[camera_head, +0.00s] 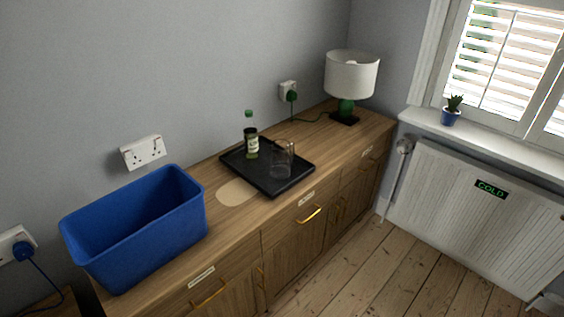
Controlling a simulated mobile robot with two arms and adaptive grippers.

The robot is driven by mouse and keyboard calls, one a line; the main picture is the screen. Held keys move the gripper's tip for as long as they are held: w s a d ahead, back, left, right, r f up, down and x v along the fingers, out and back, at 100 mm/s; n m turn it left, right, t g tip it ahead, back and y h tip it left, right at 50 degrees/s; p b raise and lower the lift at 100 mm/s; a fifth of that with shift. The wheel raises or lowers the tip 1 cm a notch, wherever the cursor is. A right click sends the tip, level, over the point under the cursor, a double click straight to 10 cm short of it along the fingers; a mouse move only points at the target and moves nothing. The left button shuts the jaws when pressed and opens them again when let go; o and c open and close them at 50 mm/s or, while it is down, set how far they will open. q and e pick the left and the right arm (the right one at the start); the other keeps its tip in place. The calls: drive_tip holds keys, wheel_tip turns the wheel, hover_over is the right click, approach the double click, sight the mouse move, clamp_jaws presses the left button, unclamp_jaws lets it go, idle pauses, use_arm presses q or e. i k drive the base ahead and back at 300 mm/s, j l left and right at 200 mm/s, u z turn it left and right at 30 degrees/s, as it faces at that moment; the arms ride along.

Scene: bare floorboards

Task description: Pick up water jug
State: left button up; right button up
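A clear glass jug (283,158) stands upright on a black tray (270,182) on the wooden sideboard. It looks empty, though the glass is hard to read at this size. A dark green bottle (251,140) with a green cap and a pale label stands on the same tray, to the left of the jug and apart from it. Neither of my grippers shows in the head view.
A blue open bin (150,238) stands on the sideboard (235,222) at the left. A beige round mat (237,192) lies between bin and tray. A lamp (350,78) stands at the far right end. Floorboards (375,270) in front are clear; a radiator (475,210) is at the right.

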sight(281, 157)
drive_tip(key=i+l, duration=0.15)
drive_tip(key=l, duration=0.2)
drive_tip(key=i+l+u, duration=0.1)
drive_tip(key=l, duration=0.3)
drive_tip(key=i+l, duration=0.25)
drive_tip(key=i+l+u, duration=0.1)
drive_tip(key=l, duration=0.35)
